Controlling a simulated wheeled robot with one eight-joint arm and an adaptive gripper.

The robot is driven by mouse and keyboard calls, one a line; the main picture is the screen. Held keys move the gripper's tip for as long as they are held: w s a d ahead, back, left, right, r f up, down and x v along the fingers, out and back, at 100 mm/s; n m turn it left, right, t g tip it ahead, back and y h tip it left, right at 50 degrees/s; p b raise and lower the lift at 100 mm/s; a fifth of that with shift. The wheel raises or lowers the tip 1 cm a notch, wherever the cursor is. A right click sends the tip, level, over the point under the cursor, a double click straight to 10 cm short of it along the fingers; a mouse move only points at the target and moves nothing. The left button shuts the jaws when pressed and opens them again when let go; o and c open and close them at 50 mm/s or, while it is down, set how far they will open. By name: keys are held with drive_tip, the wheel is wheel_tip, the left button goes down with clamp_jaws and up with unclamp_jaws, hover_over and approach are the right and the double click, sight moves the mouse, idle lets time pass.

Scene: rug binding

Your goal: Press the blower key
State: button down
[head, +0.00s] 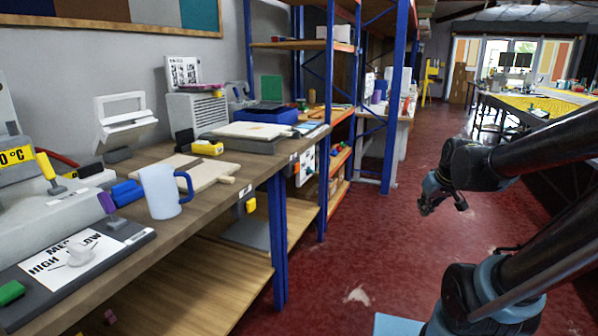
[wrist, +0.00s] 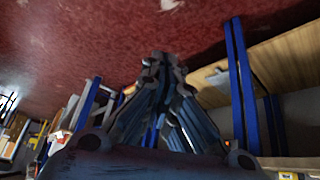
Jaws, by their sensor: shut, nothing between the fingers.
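No key that I can make out as the blower key shows in either view. A grey box with a slatted front (head: 197,112) stands on the workbench; I cannot tell if it is the blower. A white panel with small coloured marks (head: 305,165) hangs at the bench's far end, too small to read. My gripper (head: 443,203) is over the red floor aisle, right of the bench and well apart from it. Its fingers come together at the tips in the wrist view (wrist: 160,62), shut and empty.
The wooden workbench (head: 222,185) runs along the left, with a pale mug (head: 160,191) near its front edge. Blue shelf posts (head: 395,95) stand beyond it. The red floor (head: 340,265) between bench and arm is mostly clear. A yellow-topped table (head: 535,103) stands far right.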

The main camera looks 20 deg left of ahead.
sight(297, 168)
drive_tip(key=w+a+n+t+y, duration=0.2)
drive_tip(key=w+a+n+y, duration=0.15)
drive_tip(key=w+a, duration=0.8)
drive_tip(key=w+a+n+t+y, duration=0.2)
drive_tip(key=w+a+n, duration=0.2)
drive_tip(key=w+a, duration=0.8)
drive_tip(key=a+f+n+t+y, duration=0.1)
drive_tip(key=a+f+y, duration=0.1)
drive_tip(key=a, duration=1.1)
drive_tip(key=shift+s+a+f, duration=0.15)
drive_tip(key=shift+s+f, duration=0.05)
drive_tip(key=shift+f, duration=0.65)
drive_tip(key=shift+n, duration=0.25)
drive_tip(key=a, duration=0.8)
drive_tip(key=shift+w+a, duration=0.35)
drive_tip(key=shift+a, duration=0.1)
drive_tip(key=shift+a, duration=0.4)
